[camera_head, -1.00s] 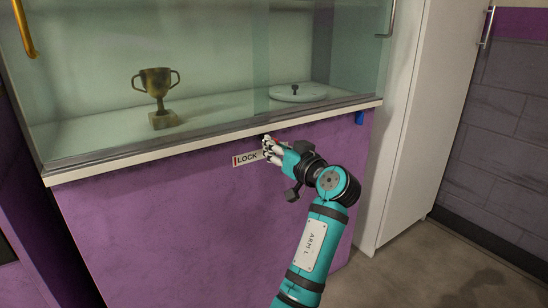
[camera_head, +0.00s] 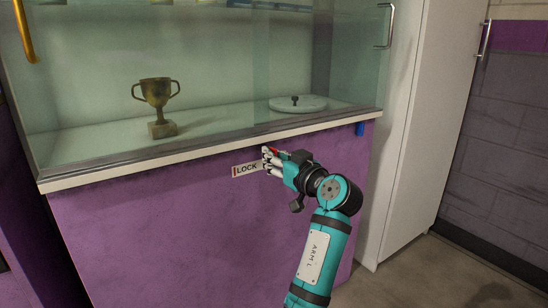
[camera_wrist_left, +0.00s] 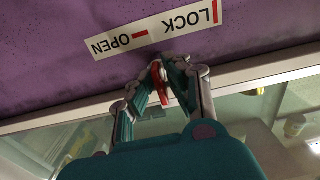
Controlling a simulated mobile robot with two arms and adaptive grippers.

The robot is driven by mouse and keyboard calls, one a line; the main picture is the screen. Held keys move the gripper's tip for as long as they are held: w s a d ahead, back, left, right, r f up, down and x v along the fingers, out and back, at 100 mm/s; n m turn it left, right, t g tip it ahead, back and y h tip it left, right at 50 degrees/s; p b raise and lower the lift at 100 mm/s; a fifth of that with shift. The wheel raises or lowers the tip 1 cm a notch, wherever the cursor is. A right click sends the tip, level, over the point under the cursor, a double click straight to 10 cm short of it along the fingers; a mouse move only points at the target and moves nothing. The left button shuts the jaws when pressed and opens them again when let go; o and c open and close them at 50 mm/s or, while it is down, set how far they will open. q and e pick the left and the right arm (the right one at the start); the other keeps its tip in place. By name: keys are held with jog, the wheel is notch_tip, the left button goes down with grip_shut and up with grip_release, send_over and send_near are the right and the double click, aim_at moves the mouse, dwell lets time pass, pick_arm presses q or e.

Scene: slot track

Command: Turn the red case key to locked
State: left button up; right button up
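The red key (camera_wrist_left: 161,88) is in the case front, just beside the label, and shows between my left gripper's fingertips. A bit of its red shows above the fingers in the head view (camera_head: 275,150). My left gripper (camera_wrist_left: 164,70) has its fingertips drawn together on the key; the fingers hide part of it. The same gripper (camera_head: 268,158) covers the right part of the label in the head view. The white label (camera_wrist_left: 150,32) reads LOCK and OPEN, upside down in the wrist view, with a red mark by each word. My right gripper is in neither view.
The label sits under the pale ledge (camera_head: 205,151) of a glass display case. Inside stand a trophy (camera_head: 157,103) and a round plate (camera_head: 297,104) with a dark knob. A blue tag (camera_head: 360,129) hangs under the ledge at right. A white cabinet (camera_head: 418,120) stands to the right.

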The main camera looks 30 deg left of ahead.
pick_arm(q)
jog(key=shift+o, duration=1.3)
notch_tip(320, 180, up, 10)
